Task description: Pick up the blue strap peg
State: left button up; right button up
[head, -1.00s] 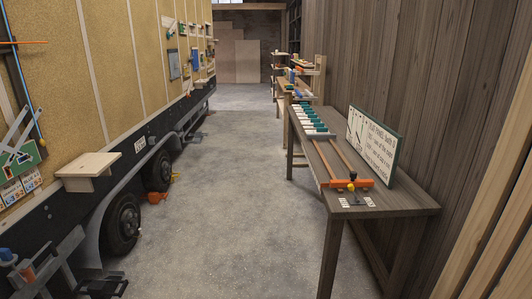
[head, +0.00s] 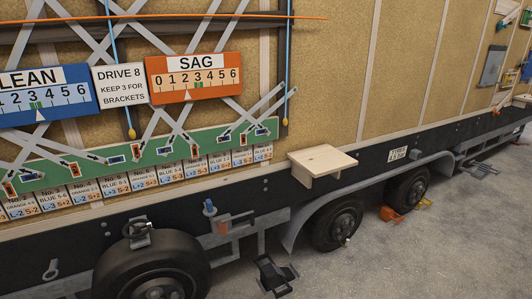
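A small peg with a blue top (head: 210,207) stands upright on a grey metal bracket (head: 238,228) on the trailer's dark lower side, above and right of the front wheel. An orange part sits just beside it. Small blue pieces (head: 116,159) and orange pieces also lie along the green board (head: 150,150) higher up. I cannot tell from the picture which blue piece is the strap peg. Neither of my grippers is in view.
A wooden shelf (head: 322,160) juts from the trailer's side right of the board. The concrete floor (head: 430,250) at right is clear.

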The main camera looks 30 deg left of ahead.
aim_at(209, 211)
jog(key=u, duration=1.3)
jog(key=i, duration=1.2)
jog(key=u, duration=0.8)
